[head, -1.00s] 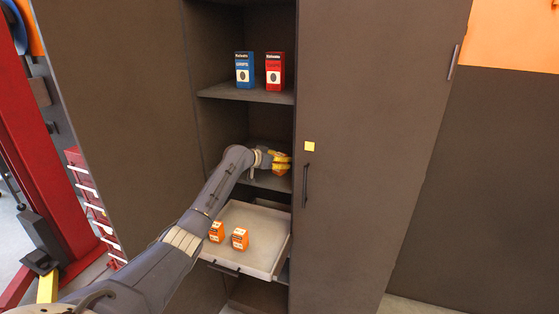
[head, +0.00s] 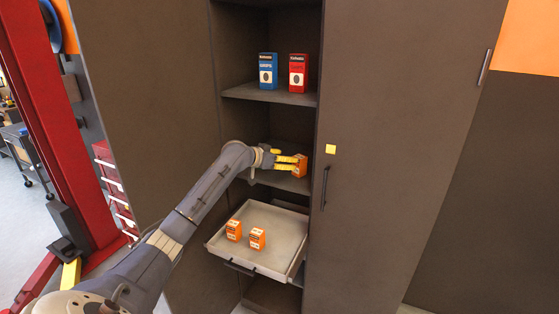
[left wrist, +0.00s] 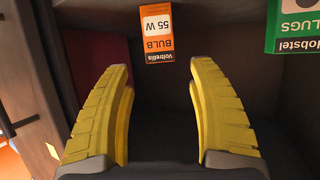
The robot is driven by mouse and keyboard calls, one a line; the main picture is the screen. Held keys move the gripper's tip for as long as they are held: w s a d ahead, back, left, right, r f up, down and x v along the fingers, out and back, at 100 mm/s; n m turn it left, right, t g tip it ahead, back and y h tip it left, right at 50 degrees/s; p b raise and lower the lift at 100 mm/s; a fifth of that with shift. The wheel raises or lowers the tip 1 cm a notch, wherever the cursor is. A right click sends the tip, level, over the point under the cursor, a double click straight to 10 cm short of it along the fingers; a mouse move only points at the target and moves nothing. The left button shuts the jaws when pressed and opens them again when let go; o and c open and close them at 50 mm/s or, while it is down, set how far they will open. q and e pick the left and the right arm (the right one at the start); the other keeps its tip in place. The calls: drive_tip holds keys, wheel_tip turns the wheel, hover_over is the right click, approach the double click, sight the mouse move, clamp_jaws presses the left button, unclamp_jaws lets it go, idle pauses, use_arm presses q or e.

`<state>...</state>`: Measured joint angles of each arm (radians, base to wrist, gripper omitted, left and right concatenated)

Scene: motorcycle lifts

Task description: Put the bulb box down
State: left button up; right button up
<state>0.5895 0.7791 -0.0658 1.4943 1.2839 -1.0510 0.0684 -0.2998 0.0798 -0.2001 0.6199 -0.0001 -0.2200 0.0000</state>
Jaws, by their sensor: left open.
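The orange and white bulb box (head: 299,166) stands on the middle shelf (head: 285,182) of the open cabinet. It also shows in the left wrist view (left wrist: 157,32), at the top, with "55 W BULB" lettering. My left gripper (head: 288,163) reaches in from the left at that shelf. Its yellow fingers (left wrist: 165,100) are spread wide, with nothing between them. The box appears just beyond the fingertips, clear of both fingers in the wrist view. My right gripper is not in view.
A green and white lugs box (left wrist: 293,28) is at the upper right of the wrist view. A blue box (head: 268,70) and a red box (head: 298,72) stand on the shelf above. A pulled-out drawer (head: 280,222) below holds two orange boxes (head: 233,230). A closed door (head: 400,150) is right.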

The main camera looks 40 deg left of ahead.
use_arm(q)
drive_tip(key=shift+v, duration=1.3)
